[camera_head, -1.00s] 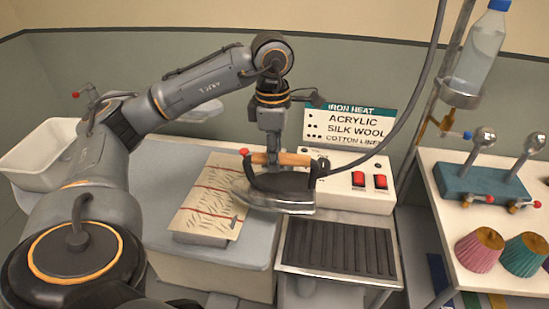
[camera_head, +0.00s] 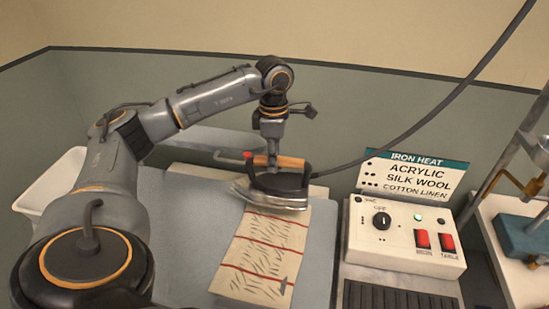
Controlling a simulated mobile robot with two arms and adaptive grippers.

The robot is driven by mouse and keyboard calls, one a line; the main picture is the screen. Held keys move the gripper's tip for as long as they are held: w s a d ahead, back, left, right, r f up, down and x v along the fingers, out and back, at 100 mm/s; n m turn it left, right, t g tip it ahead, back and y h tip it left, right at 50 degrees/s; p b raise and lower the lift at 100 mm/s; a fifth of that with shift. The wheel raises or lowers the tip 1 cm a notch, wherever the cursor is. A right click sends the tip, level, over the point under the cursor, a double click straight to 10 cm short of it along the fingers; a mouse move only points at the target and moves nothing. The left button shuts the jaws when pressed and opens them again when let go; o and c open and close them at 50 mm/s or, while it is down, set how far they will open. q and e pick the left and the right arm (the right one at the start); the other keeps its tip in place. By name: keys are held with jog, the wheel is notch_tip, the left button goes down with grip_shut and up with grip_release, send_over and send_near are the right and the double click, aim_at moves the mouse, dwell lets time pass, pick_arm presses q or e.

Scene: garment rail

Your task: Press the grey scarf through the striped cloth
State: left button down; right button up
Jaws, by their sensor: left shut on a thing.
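My left gripper (camera_head: 272,157) is shut on the wooden handle of a dark iron (camera_head: 279,184) with a metal soleplate. The iron is over the far end of the striped cloth (camera_head: 262,252), its soleplate roughly level and overlapping the cloth's far edge. I cannot tell whether it touches the cloth. The cloth is cream with red stripes and short dark marks, and lies on the grey-blue pressing board (camera_head: 318,262). I cannot make out the grey scarf; anything under the cloth is hidden. My right gripper is not in view.
The control box (camera_head: 405,235) with a dial and red switches stands right of the board, below the iron heat sign (camera_head: 412,178). The ribbed iron rest (camera_head: 400,299) is in front of it. The iron's cable (camera_head: 425,112) runs up right. A white basin (camera_head: 50,187) is at left.

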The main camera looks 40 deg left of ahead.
aim_at(274, 181)
pick_arm(q)
jog(key=shift+d+f+b, duration=0.2)
jog(key=shift+f+b, duration=0.5)
jog(key=shift+f, duration=0.1)
notch_tip(274, 181, down, 4)
jog(key=b, duration=0.3)
jog(key=shift+f, duration=0.4)
jog(key=shift+a, duration=0.1)
jog(key=shift+f+b, duration=0.3)
jog(key=shift+b, duration=0.1)
jog(key=shift+f+b, duration=0.35)
jog(key=shift+f, duration=0.15)
jog(key=shift+s+f, duration=0.1)
dwell(1.3)
dwell(1.0)
